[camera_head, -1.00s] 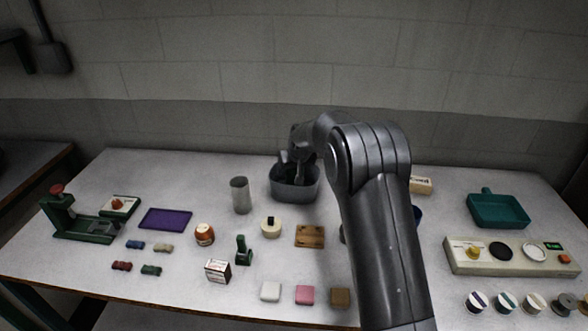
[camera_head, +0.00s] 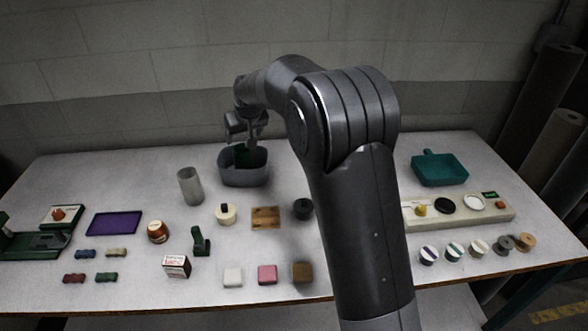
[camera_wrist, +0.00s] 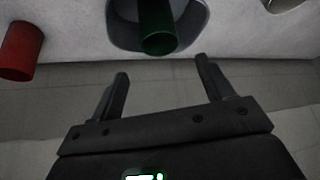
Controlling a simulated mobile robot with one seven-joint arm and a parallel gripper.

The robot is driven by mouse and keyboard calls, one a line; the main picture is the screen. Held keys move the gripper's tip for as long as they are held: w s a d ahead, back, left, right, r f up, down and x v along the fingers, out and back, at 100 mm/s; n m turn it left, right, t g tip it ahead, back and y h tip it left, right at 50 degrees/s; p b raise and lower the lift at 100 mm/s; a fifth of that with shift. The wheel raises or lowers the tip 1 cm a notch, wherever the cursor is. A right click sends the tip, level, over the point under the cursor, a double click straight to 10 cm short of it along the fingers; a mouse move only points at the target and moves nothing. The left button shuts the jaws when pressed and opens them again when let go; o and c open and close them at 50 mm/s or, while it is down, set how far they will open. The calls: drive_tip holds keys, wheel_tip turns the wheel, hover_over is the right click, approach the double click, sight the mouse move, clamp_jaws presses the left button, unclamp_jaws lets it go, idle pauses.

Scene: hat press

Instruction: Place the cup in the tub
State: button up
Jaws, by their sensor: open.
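The grey tub (camera_head: 243,178) stands at the back of the table, left of my arm. A dark green cup (camera_head: 242,155) is inside it, partly hidden by the tub's wall. In the wrist view the green cup (camera_wrist: 158,30) shows as a cylinder within the tub's rim (camera_wrist: 117,36); its full seating is hard to tell. My gripper (camera_wrist: 162,66) is open, with nothing between its fingers. In the head view my gripper (camera_head: 247,135) is just above the tub, apart from the cup.
A grey metal cylinder (camera_head: 190,187) stands left of the tub. A red cylinder (camera_wrist: 21,50) shows in the wrist view. A teal pan (camera_head: 440,170) lies at right, and several small items cover the front. My arm hides part of the table's middle.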

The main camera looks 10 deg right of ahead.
drive_tip(key=s+d+r+m, duration=0.1)
drive_tip(key=s+d+r, duration=0.35)
drive_tip(key=s, duration=0.25)
drive_tip(key=s+d+r+h, duration=0.1)
drive_tip(key=s+d+r, duration=0.2)
drive_tip(key=s+d, duration=0.25)
drive_tip(key=s+d+r+m, duration=0.1)
drive_tip(key=s+d+r, duration=0.3)
drive_tip(key=s, duration=0.4)
drive_tip(key=s+d+f, duration=0.1)
drive_tip(key=s+d, duration=0.1)
drive_tip(key=s, duration=0.5)
drive_tip(key=s+d+f+m, duration=0.1)
drive_tip(key=s+d, duration=0.2)
drive_tip(key=s, duration=0.5)
drive_tip(key=s+d+f+m+h, duration=0.1)
drive_tip(key=s+d+f, duration=0.1)
drive_tip(key=s, duration=0.6)
drive_tip(key=shift+s+d, duration=0.15)
drive_tip(key=shift+d, duration=0.15)
